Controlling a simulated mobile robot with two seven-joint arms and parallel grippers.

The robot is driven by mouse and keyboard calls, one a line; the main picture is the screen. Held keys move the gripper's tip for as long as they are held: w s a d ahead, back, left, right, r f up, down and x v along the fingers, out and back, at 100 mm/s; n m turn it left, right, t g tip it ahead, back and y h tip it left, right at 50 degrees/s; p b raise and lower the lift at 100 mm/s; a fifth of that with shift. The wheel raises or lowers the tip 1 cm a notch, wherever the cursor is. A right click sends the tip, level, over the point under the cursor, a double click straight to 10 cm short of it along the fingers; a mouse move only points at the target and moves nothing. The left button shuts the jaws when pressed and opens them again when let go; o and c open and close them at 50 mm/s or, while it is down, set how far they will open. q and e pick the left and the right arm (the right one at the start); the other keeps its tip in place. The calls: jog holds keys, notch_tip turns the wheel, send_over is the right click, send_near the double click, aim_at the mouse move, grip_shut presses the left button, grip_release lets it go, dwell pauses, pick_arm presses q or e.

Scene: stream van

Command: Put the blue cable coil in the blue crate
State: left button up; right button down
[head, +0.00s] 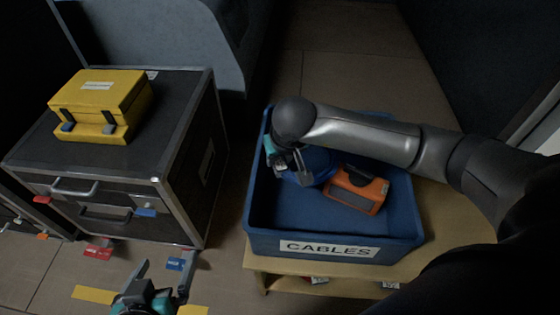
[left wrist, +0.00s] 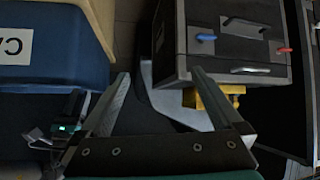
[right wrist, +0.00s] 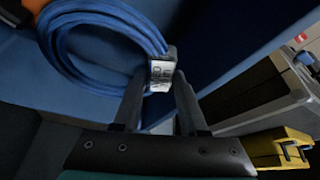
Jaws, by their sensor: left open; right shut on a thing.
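The blue crate (head: 335,245) with a "CABLES" label stands on a low wooden stand. My right gripper (head: 293,172) reaches down inside it, near its left wall. The blue cable coil (head: 316,163) is at this gripper, partly hidden by my arm. In the right wrist view the coil (right wrist: 75,30) is a loop of blue cable with a white tag (right wrist: 160,72), and the right fingers (right wrist: 158,105) are shut at the tagged part. Whether the coil touches the crate floor I cannot tell. My left gripper (head: 160,277) is open and empty, low in front of the black case.
An orange device (head: 357,190) lies in the crate, right of the coil. A black case (head: 185,130) with a yellow box (head: 100,100) on top stands left of the crate. The crate's front right floor is bare. Coloured tape marks lie on the floor near my left gripper.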

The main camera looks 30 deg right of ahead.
pick_arm(q)
jog(key=shift+w+d+t, duration=0.15)
jog(key=shift+d+t, duration=0.15)
jog(key=shift+d, duration=0.05)
pick_arm(e)
jog(key=shift+f, duration=0.35)
jog(key=shift+f+b, duration=0.25)
jog(key=shift+b, duration=0.1)
jog(key=shift+c, duration=2.2)
grip_release()
pick_arm(q)
jog(key=shift+w+d+r+t+h, duration=0.15)
jog(key=shift+d+r+t+h, duration=0.15)
jog(key=shift+d+t, duration=0.1)
jog(key=shift+a, duration=0.1)
